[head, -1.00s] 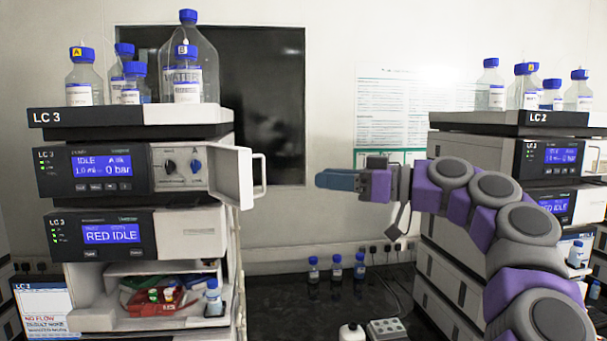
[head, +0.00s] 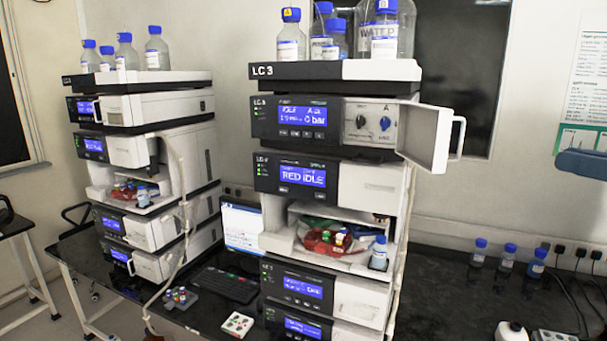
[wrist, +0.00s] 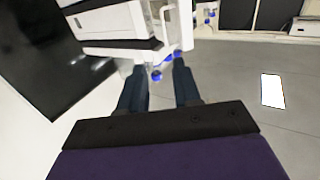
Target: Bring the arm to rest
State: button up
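My gripper (wrist: 159,70) shows in the wrist view as two dark blue fingers with a clear gap between them. It is open, and nothing is held between the fingers. In the head view only the blue finger part of my gripper (head: 582,163) shows, at the right edge in front of the wall. The rest of my arm is out of that view. The gripper is to the right of the LC 3 stack and apart from its open white door (head: 428,138).
The LC 3 stack (head: 320,70) carries bottles with blue caps. Another instrument stack (head: 140,80) stands at the left. A keyboard (head: 225,285) lies between the stacks.

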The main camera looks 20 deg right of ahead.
jog(key=w+a+f+n+g, duration=0.1)
jog(key=w+a+g, duration=0.1)
jog(key=a, duration=0.8)
jog(key=w+a+f+n+g+y, duration=0.1)
jog(key=w+a+g, duration=0.15)
jog(key=a, duration=0.75)
jog(key=w+a+f+n+g, duration=0.1)
jog(key=w+a+g, duration=0.15)
jog(key=a, duration=0.75)
jog(key=s+a+f+m+g+h, duration=0.1)
jog(key=a+f+g, duration=0.1)
jog(key=a+f, duration=0.4)
jog(key=s+a+f+g+h, duration=0.1)
jog(key=s+a+f+g, duration=0.2)
jog(key=f, duration=0.5)
jog(key=s+f+m+g+h, duration=0.2)
jog(key=s+f, duration=0.5)
jog(key=f, duration=0.5)
jog(key=s+f+m+g+h, duration=0.2)
jog(key=s+f, duration=0.5)
jog(key=f, duration=0.6)
jog(key=m+g, duration=0.1)
jog(key=g, duration=0.1)
jog(key=shift+s+d+f+m+g+h, duration=0.2)
jog(key=shift+s+d+m+g+h, duration=0.1)
jog(key=shift+d+m+g+h, duration=0.1)
